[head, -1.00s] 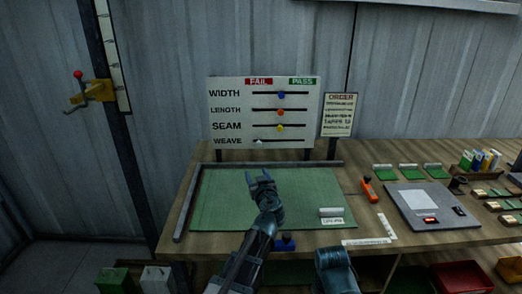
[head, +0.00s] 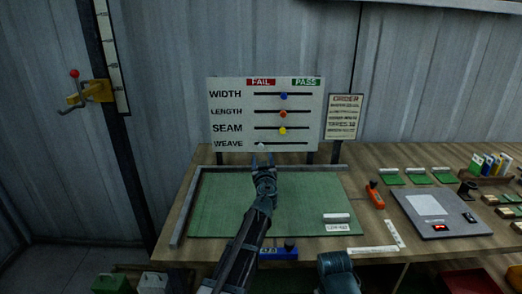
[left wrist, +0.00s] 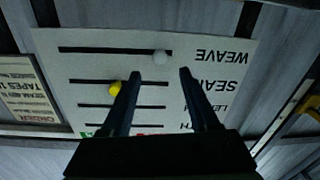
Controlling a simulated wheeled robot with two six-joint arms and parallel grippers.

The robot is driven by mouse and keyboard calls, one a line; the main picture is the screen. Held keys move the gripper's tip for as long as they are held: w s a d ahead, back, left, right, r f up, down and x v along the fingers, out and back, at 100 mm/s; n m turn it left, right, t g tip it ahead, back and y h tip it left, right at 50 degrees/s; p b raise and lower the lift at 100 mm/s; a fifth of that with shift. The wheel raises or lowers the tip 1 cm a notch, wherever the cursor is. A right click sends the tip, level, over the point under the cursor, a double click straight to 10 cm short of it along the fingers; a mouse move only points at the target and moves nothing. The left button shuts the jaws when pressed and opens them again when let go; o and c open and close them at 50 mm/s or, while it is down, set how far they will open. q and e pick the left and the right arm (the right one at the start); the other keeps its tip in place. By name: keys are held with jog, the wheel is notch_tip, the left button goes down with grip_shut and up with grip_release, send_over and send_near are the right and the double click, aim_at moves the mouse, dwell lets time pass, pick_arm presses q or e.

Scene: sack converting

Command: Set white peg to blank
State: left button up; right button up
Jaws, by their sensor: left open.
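The white peg (head: 261,145) sits near the left end of the WEAVE slot, the lowest row of the white FAIL/PASS board (head: 216,120). My left gripper (head: 262,159) is open, just below the white peg and pointing at the board. In the left wrist view the white peg (left wrist: 160,57) shows between the two fingertips of the left gripper (left wrist: 158,73), with no visible contact. My right gripper is out of view.
A green mat (head: 215,210) lies below the board, with a white roll (head: 336,218) at its right. An order sheet (head: 345,117) hangs right of the board.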

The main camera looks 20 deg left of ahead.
aim_at(261, 148)
pick_arm(q)
jog(key=x, duration=0.8)
jog(key=shift+s, duration=0.1)
grip_shut()
dwell(1.0)
